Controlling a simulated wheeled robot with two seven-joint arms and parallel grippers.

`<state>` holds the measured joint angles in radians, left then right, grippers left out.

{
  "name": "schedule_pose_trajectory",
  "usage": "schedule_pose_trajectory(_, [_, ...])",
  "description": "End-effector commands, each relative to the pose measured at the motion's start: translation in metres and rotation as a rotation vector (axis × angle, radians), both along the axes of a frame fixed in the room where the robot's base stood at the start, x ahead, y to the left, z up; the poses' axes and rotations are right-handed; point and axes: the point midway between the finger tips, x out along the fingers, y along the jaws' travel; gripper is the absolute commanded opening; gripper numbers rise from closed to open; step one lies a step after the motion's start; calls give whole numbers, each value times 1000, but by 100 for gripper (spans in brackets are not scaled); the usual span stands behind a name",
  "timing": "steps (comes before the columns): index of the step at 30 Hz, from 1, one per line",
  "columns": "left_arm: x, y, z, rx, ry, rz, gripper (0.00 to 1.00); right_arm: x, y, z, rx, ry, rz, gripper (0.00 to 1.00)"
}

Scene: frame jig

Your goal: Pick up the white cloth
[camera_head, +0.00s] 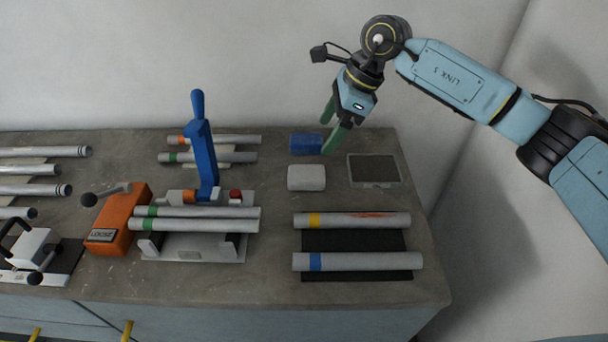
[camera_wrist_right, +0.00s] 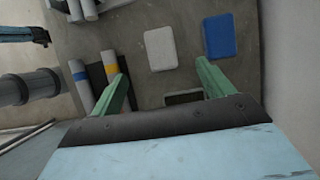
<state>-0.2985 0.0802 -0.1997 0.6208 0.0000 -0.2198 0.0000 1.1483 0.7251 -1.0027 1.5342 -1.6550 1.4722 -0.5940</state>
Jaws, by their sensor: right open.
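The white cloth (camera_head: 306,178) is a small, pale, rounded block lying on the table, right of the middle. It also shows in the right wrist view (camera_wrist_right: 160,48), beyond and between the green fingers. My right gripper (camera_head: 335,129) is open and empty, above the back of the table, with its fingers pointing down. In the head view its fingertips are near the blue block, behind the cloth and apart from it. In the right wrist view the gripper (camera_wrist_right: 160,82) has its fingers spread wide. My left gripper is not in view.
A blue block (camera_head: 302,144) lies just behind the cloth. A dark framed pad (camera_head: 373,170) is to its right. Two tubes, yellow-banded (camera_head: 352,220) and blue-banded (camera_head: 358,262), lie on a black mat in front. A tall blue lever (camera_head: 205,150) stands left.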

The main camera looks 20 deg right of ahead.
Motion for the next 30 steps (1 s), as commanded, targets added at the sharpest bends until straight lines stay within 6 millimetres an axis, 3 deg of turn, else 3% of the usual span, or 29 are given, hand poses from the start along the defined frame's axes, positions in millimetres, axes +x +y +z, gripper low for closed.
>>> schedule_pose_trajectory(4, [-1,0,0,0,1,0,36,2,-5,-14,-43,8,0,80])
schedule_pose_trajectory(12, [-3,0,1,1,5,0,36,7,15,-60,-38,8,0,80])
schedule_pose_trajectory(23, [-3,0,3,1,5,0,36,8,24,-85,-38,6,0,80])
schedule_pose_trajectory(30, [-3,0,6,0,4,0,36,8,37,-118,-37,7,-1,80])
